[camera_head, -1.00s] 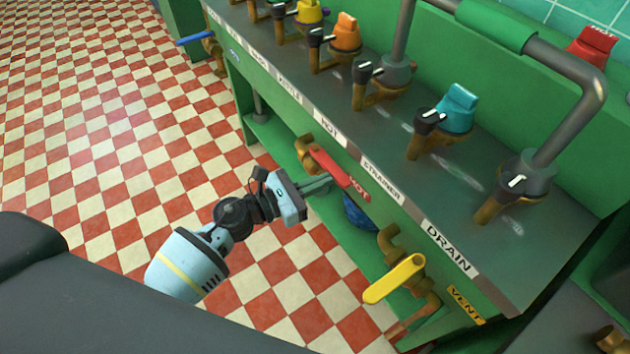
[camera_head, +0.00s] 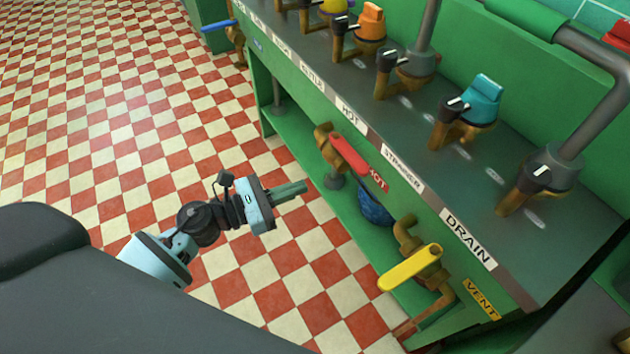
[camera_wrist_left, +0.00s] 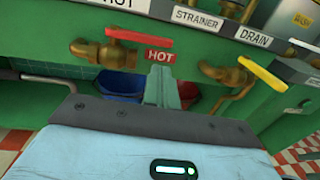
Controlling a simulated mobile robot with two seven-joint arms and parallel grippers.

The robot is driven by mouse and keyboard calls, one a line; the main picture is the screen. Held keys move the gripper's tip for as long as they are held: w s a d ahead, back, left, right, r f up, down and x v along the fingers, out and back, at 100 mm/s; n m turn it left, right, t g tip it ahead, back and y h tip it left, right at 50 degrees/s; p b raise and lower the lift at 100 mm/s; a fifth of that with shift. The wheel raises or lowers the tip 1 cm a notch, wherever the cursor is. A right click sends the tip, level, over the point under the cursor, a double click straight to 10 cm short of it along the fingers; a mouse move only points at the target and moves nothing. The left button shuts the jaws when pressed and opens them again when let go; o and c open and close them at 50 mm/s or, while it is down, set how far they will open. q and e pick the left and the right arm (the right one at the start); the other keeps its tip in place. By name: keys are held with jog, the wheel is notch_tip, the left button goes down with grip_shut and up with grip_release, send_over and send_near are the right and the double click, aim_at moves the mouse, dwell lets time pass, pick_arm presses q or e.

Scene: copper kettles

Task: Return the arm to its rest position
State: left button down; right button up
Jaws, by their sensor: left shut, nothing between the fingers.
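My left gripper (camera_head: 291,191) is shut and empty, held over the checkered floor in front of the green counter. In the left wrist view its closed fingers (camera_wrist_left: 162,88) point toward the counter front. The red-handled HOT valve (camera_head: 350,154) is beyond the fingertips, with a visible gap between them. In the left wrist view the red handle (camera_wrist_left: 138,38) lies across above the fingers. My right gripper is not in view.
The yellow-handled VENT valve (camera_head: 410,268) juts from the counter front on the right. A blue bucket (camera_head: 374,207) sits under the counter (camera_head: 400,200). Several handled taps line the counter top. The checkered floor (camera_head: 110,110) at left is clear.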

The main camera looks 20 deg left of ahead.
pick_arm(q)
jog(key=v, duration=0.3)
jog(key=shift+s+d+r, duration=0.1)
jog(key=shift+s, duration=0.15)
